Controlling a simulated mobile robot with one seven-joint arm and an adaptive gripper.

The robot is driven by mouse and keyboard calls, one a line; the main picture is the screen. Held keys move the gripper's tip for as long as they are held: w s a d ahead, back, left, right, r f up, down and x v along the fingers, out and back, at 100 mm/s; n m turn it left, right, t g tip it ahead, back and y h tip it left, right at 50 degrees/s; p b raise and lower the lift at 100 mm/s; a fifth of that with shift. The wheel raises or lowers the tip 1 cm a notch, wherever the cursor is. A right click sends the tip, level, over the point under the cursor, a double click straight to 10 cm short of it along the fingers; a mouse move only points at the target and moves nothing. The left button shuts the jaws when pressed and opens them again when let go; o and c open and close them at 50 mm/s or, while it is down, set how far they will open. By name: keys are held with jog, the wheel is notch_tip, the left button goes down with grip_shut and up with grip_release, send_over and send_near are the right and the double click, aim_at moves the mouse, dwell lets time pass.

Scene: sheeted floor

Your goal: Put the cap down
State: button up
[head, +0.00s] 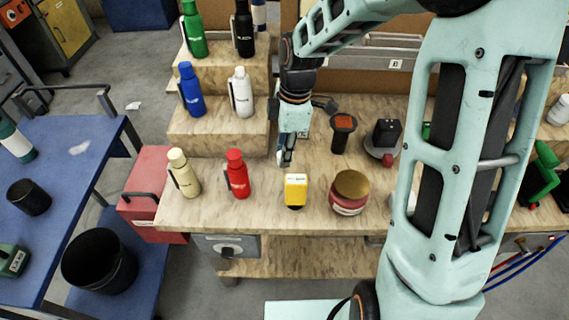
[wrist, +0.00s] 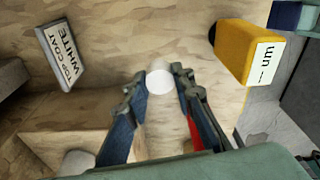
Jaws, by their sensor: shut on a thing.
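A small round white cap (wrist: 160,82) sits between the fingertips of my gripper (wrist: 160,88) in the wrist view. The fingers are closed on it from both sides. In the head view my gripper (head: 285,158) points down over the wooden bench (head: 260,210), behind the red bottle and the yellow item. The cap cannot be made out clearly there. I cannot tell whether the cap touches the bench top.
A yellow item (head: 295,188) stands in front of my gripper, with a red gold-lidded jar (head: 350,192) to its right. A red bottle (head: 237,175) and cream bottle (head: 183,174) stand left. A "TOP COAT WHITE" block (wrist: 62,55) lies near the cap.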

aim_at(283, 173)
jog(key=shift+f, duration=2.05)
jog(key=shift+f, duration=0.1)
jog(key=o, duration=0.7)
jog(key=shift+o, duration=0.2)
notch_tip(283, 173, up, 12)
jog(key=d, duration=0.1)
jog(key=shift+d+p, duration=0.25)
jog(key=shift+p, duration=0.05)
jog(key=shift+w, duration=0.1)
